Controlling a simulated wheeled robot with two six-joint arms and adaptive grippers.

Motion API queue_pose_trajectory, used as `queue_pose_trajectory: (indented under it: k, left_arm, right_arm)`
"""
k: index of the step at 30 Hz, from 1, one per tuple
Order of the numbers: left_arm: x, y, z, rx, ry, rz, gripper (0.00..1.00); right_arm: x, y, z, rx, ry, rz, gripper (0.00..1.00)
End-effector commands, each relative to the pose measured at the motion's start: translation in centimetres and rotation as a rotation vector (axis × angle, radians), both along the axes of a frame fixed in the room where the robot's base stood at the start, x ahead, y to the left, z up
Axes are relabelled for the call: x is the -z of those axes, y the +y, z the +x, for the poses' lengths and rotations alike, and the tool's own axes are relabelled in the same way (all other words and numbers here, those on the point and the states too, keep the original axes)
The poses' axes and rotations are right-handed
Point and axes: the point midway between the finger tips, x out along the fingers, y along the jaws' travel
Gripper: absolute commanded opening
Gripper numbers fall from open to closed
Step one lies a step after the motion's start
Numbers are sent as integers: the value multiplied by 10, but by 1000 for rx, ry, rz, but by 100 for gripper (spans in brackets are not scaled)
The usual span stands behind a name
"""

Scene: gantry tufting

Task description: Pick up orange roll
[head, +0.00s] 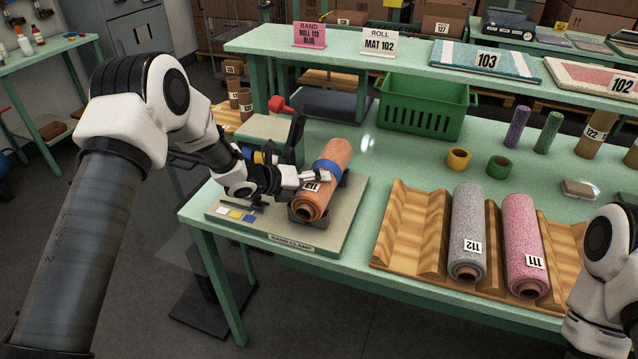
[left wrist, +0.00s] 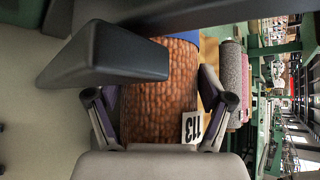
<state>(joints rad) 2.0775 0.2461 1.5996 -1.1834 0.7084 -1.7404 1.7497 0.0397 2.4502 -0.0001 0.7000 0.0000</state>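The orange roll (head: 318,190), with a blue band (head: 327,168) and a label 113, lies tilted in the dark cradle of the band clamp (head: 345,228) at the table's left end. My left gripper (head: 316,178) is at the roll's left side and upper face, over the label. In the left wrist view the orange roll (left wrist: 160,90) fills the space between the spread fingers of my left gripper (left wrist: 160,100); firm contact is not clear. A dark blocky part hides some of the roll there. My right arm shows at the right edge; its gripper is out of view.
A wooden rack (head: 412,235) holds a grey roll 112 (head: 467,225) and a pink roll 111 (head: 521,240); its left groove is empty. A green basket (head: 423,106), yellow tape (head: 457,159) and green tape (head: 498,167) stand behind. A shelf runs along the back.

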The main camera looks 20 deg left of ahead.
Motion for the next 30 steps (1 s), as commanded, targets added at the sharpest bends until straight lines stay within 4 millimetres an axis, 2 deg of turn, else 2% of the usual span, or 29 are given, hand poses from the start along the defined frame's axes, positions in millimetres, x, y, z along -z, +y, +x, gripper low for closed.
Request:
queue_pose_trajectory:
  k: [1,2,4,5,14,23,30]
  left_arm:
    - [1,0,0,0,2,1,43]
    - [1,0,0,0,2,1,36]
    - [1,0,0,0,2,1,36]
    - [0,0,0,0,1,1,29]
    - [-2,0,0,2,1,2,29]
    - [-36,0,-1,0,-2,1,29]
    - [-35,-2,-59,-1,1,-4,29]
  right_arm:
    - [0,0,0,0,0,0,40]
    - [0,0,0,0,0,0,40]
    - [0,0,0,0,0,0,40]
    - [0,0,0,0,0,0,40]
    - [2,0,0,0,-1,0,40]
    - [16,0,0,0,-1,0,40]
    - [42,0,0,0,0,0,40]
